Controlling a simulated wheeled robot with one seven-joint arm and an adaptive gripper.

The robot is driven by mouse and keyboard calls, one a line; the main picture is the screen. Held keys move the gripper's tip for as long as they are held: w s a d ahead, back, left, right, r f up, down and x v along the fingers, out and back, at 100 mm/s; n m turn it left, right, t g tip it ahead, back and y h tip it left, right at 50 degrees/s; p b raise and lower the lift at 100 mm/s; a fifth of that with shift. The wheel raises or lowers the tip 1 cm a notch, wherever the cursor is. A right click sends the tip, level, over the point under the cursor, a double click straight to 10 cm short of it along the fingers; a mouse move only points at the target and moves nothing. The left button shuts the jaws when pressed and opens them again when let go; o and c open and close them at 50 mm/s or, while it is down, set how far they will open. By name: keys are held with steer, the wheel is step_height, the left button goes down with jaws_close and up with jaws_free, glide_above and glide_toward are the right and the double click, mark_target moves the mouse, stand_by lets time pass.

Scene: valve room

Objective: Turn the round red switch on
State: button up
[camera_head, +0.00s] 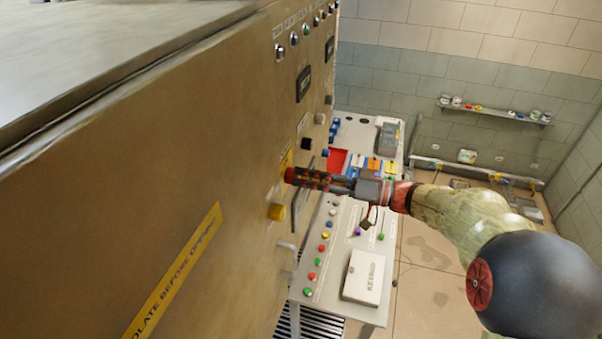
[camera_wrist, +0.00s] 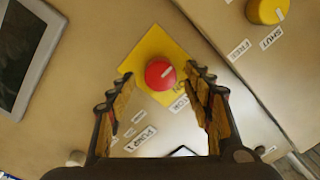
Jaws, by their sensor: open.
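The round red switch (camera_wrist: 160,74) sits on a yellow square plate (camera_wrist: 141,55) on the tan panel, with a pale pointer mark on its face. In the wrist view it lies between and just beyond the tips of my open gripper (camera_wrist: 158,85), closer to the right finger. The fingers look apart from it. In the head view my gripper (camera_head: 290,175) reaches from the right to the cabinet front, and the red switch is mostly hidden behind the fingertips.
A yellow knob (camera_head: 276,212) stands out from the cabinet (camera_head: 180,180) below my gripper; it also shows in the wrist view (camera_wrist: 266,11). A bar handle (camera_head: 302,205) is close by. A console (camera_head: 335,230) with coloured buttons stands behind my gripper.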

steer(key=shift+x, duration=0.8)
steer(key=shift+c, duration=1.4)
steer(key=c, duration=0.7)
steer(key=shift+c, duration=0.9)
